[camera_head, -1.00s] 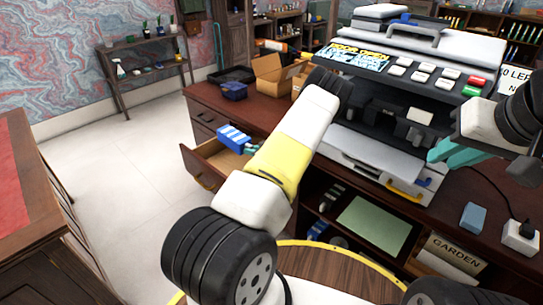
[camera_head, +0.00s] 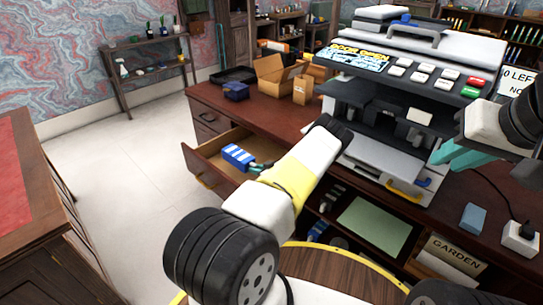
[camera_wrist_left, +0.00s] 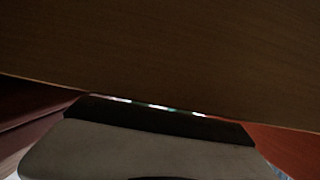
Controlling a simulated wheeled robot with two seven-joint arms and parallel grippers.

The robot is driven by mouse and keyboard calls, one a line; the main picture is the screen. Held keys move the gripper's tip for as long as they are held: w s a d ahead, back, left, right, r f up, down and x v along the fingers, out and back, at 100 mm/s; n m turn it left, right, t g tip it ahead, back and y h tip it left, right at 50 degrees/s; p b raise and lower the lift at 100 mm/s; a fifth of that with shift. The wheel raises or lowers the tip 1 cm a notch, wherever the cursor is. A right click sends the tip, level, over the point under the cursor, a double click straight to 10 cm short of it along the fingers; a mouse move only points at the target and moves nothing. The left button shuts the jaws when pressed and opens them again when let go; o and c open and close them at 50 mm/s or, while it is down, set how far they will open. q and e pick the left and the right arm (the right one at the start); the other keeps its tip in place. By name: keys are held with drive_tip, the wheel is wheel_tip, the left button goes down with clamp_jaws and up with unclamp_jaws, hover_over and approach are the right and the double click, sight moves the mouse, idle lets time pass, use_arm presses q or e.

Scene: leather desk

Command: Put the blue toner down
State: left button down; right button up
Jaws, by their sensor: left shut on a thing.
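The blue toner (camera_head: 239,157), with white stripes, is at the open desk drawer (camera_head: 205,160), within its outline in the head view. I cannot tell whether it touches the drawer floor. My left gripper (camera_head: 259,168) is shut on the toner at its right end; my own arm hides most of the hand. The left wrist view is dark and does not clearly show the toner or fingertips. My right gripper (camera_head: 455,156) has teal fingers in front of the printer (camera_head: 400,110) at the right; its opening is unclear.
Cardboard boxes (camera_head: 275,78), a small dark blue box (camera_head: 236,91) and a black tray (camera_head: 234,75) stand on the desk (camera_head: 270,115) behind the drawer. A brown panel (camera_wrist_left: 160,55) fills the upper left wrist view. The floor left of the drawer is clear.

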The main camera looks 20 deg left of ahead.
use_arm(q)
drive_tip(key=shift+s+f, duration=0.1)
drive_tip(key=shift+f, duration=0.55)
drive_tip(key=c, duration=1.4)
unclamp_jaws()
drive_tip(key=shift+s+f, duration=0.1)
drive_tip(key=shift+f, duration=0.05)
drive_tip(key=shift+c, duration=0.2)
drive_tip(key=shift+o, duration=0.8)
drive_tip(key=shift+s+f, duration=0.1)
drive_tip(key=r+v, duration=0.1)
drive_tip(key=v, duration=1.1)
drive_tip(key=shift+r, duration=0.45)
